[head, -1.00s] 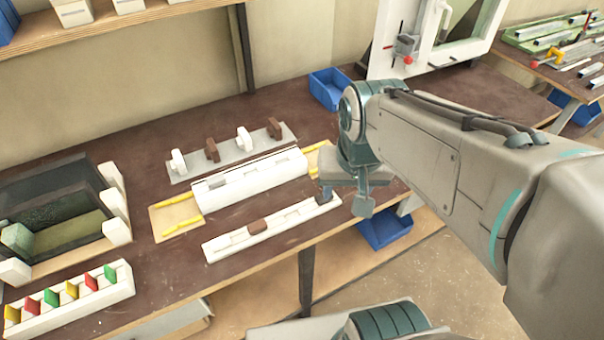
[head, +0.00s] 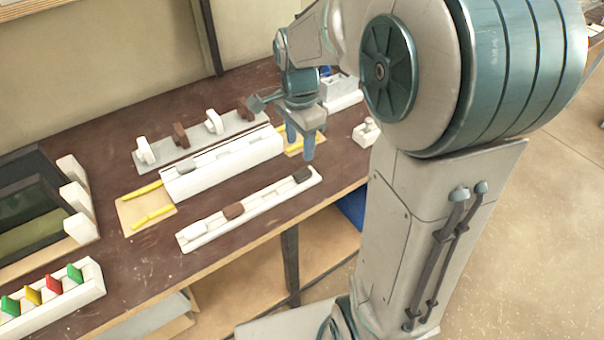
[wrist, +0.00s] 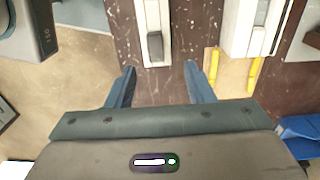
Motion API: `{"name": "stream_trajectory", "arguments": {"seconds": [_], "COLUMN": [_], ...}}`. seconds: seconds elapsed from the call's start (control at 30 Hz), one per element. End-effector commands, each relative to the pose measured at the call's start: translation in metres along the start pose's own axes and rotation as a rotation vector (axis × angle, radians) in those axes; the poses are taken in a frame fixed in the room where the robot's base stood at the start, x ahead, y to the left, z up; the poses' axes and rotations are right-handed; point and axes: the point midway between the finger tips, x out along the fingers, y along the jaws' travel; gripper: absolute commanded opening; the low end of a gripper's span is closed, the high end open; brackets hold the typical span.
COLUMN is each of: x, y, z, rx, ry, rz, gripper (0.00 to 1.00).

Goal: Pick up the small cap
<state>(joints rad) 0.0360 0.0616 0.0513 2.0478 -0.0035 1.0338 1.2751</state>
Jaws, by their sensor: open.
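Three small caps sit in a row on a white strip tray (head: 268,198) near the front edge of the bench: a white one (head: 192,229), a brown one (head: 233,210) and a dark grey one (head: 302,174). I cannot tell by size which is the small cap. My gripper (head: 300,142) is open and empty, pointing down above the dark grey cap's end of the tray. In the wrist view the dark grey cap (wrist: 155,46) lies ahead of my open gripper (wrist: 160,72), roughly in line with the gap between the fingers, not touched.
Behind the tray stands a long white profile block (head: 225,170) with yellow bars (head: 152,216) beside it. A grey plate with upright white and brown pieces (head: 180,134) is further back. A white rack of coloured tabs (head: 60,300) stands at the left.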

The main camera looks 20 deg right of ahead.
Motion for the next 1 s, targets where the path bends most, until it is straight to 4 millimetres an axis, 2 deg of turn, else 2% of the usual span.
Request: {"name": "stream_trajectory", "arguments": {"seconds": [0.1,0.37,0.63,0.93,0.97,1.0], "x": [0.02,0.04,0.078,0.084,0.084,0.084], "y": [0.001,0.002,0.007,0.007,0.007,0.007], "z": [0.0,-0.001,-0.002,-0.002,-0.002,-0.002], "rx": [0.0,0.0,0.0,-0.001,-0.001,-0.001], "ry": [-0.001,0.0,-0.001,0.001,0.001,0.001], "rz": [0.002,0.001,0.002,-0.002,-0.002,-0.002], "gripper": [0.48,0.48,0.48,0.48,0.45,0.34]}}
